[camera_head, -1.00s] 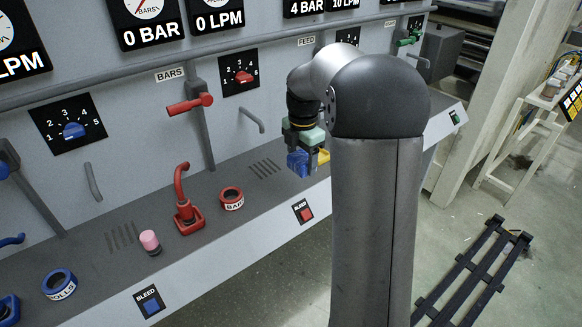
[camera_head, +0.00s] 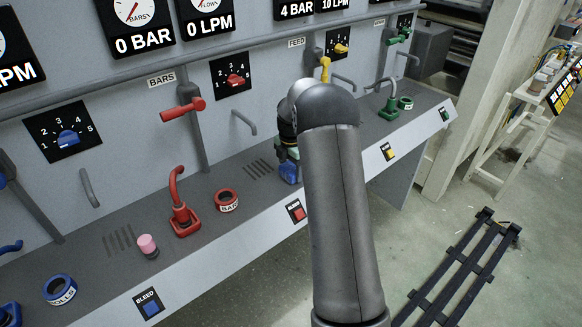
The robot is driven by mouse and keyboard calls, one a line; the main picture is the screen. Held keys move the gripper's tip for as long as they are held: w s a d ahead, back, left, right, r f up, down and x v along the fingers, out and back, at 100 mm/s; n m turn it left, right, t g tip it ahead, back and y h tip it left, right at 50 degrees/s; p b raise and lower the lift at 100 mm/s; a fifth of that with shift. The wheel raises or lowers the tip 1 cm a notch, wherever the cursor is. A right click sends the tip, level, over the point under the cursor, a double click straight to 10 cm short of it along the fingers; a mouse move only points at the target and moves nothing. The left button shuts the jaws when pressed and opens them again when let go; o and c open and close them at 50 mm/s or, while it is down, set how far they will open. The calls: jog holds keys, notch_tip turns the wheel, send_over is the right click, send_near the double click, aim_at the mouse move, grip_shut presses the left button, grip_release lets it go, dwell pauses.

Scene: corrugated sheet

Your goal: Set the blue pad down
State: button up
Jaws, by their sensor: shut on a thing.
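The blue pad (camera_head: 289,174) shows as a small blue block at the lower end of my gripper (camera_head: 287,164). My gripper points down over the grey ledge of the panel, right of the slotted vent, and is shut on the pad. My own arm hides the right side of the gripper and part of the pad. I cannot tell whether the pad touches the ledge or hangs just above it.
Left of the gripper on the ledge (camera_head: 130,215) are a red ring (camera_head: 226,200), a red hooked fitting (camera_head: 184,212), a pink cylinder (camera_head: 147,245) and a blue ring (camera_head: 60,289). A green fitting (camera_head: 389,106) and green ring (camera_head: 405,103) stand to the right.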

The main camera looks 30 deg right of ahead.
jog(key=shift+f, duration=0.15)
jog(key=o, duration=1)
jog(key=shift+c, duration=0.2)
